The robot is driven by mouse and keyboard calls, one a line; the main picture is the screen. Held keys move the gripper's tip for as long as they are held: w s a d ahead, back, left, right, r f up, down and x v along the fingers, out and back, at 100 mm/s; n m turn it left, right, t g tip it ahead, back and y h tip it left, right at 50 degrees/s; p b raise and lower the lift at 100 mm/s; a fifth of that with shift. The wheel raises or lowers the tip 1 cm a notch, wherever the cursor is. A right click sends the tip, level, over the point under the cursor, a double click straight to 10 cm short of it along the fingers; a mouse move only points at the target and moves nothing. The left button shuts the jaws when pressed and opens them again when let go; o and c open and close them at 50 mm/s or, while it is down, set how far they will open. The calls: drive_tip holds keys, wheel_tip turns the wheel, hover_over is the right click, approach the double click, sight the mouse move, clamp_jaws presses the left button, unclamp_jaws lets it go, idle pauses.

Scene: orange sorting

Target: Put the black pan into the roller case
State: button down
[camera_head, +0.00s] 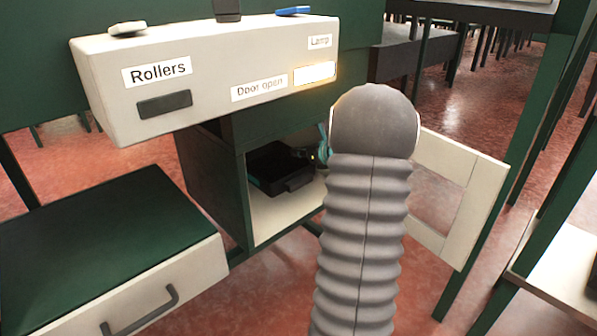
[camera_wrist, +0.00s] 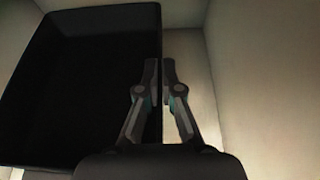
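The roller case (camera_head: 200,185) is a dark green cabinet with a pale interior under the control box. Its pale door (camera_head: 462,205) is swung open to the right. The black pan (camera_head: 275,170) is inside, low over the pale floor; I cannot tell whether it rests there. In the wrist view the pan (camera_wrist: 80,90) fills the left side. My gripper (camera_wrist: 160,68) is at the pan's right edge, one finger on each side, the gap narrow. It looks shut on that wall, though contact is hard to see. In the head view my arm hides most of the gripper (camera_head: 320,150).
The control box (camera_head: 215,65) above the opening carries labels for Rollers, Door open and Lamp; the lamp panel (camera_head: 314,73) glows. A green-topped drawer unit (camera_head: 100,225) stands at lower left. A green post (camera_head: 520,150) is on the right, beyond the door.

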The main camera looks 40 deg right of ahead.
drive_tip(key=f+b, duration=0.1)
drive_tip(key=f, duration=0.5)
drive_tip(key=shift+s+f, duration=0.2)
drive_tip(key=shift+w+f, duration=0.25)
drive_tip(key=shift+f, duration=0.2)
drive_tip(key=c, duration=1.3)
unclamp_jaws()
drive_tip(key=shift+r, duration=0.1)
drive_tip(key=shift+r, duration=0.15)
drive_tip(key=v, duration=1.2)
drive_tip(key=shift+p, duration=0.3)
